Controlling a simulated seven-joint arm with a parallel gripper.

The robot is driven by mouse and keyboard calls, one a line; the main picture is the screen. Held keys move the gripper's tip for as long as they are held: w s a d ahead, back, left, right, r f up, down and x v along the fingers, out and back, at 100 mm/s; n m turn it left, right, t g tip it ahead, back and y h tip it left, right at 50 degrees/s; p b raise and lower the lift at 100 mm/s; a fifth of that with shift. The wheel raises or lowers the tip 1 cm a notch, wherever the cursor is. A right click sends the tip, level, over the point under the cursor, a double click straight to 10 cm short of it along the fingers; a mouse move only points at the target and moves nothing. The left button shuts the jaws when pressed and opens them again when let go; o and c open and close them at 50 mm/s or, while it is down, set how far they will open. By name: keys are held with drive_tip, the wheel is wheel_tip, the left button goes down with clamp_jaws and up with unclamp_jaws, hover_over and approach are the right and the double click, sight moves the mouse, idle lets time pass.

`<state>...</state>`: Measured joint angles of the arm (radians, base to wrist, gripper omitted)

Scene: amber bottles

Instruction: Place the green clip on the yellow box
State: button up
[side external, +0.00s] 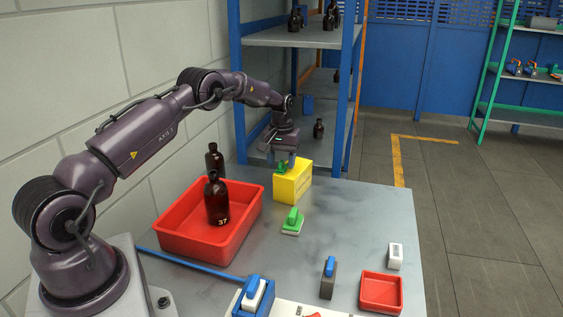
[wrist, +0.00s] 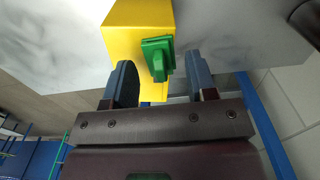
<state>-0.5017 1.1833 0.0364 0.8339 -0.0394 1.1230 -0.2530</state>
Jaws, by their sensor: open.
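The yellow box (side external: 294,183) stands on the grey table near its back edge; it also shows in the wrist view (wrist: 122,45). A green clip (wrist: 157,58) is at the box, appearing to rest on its top near one edge. It shows small in the side view (side external: 281,169), partly hidden under my gripper. My gripper (side external: 284,160) is just above the box, pointing down. In the wrist view its two fingers (wrist: 160,82) are apart, one on each side of the clip, with gaps between. Another green piece with a pale base (side external: 292,221) stands on the table in front of the box.
A red tray (side external: 170,245) holding a dark bottle (side external: 217,203) is left of the box, with another bottle (side external: 214,158) behind. A dark block with blue top (side external: 328,278), a small red tray (side external: 381,304) and a white block (side external: 395,256) are at front right. Blue shelving (side external: 240,90) stands behind.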

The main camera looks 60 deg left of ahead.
sight(281, 161)
wheel_tip(281, 161, up, 12)
drive_tip(key=f, duration=0.1)
drive_tip(key=s+d+r+m+t, duration=0.1)
drive_tip(key=s+d+r+m, duration=0.1)
drive_tip(key=s+d+r, duration=0.5)
drive_tip(key=s+d+r+m+t, duration=0.2)
drive_tip(key=d+r, duration=0.8)
drive_tip(key=r, duration=0.1)
drive_tip(key=s+d+f+m+t, duration=0.1)
drive_tip(key=s+d, duration=0.4)
drive_tip(key=s, duration=0.5)
drive_tip(key=s+d+f+m+t, duration=0.1)
drive_tip(key=s+d+f+m, duration=0.2)
drive_tip(key=s+d, duration=0.3)
drive_tip(key=s+m, duration=0.1)
drive_tip(key=s, duration=0.4)
drive_tip(key=shift+t, duration=0.3)
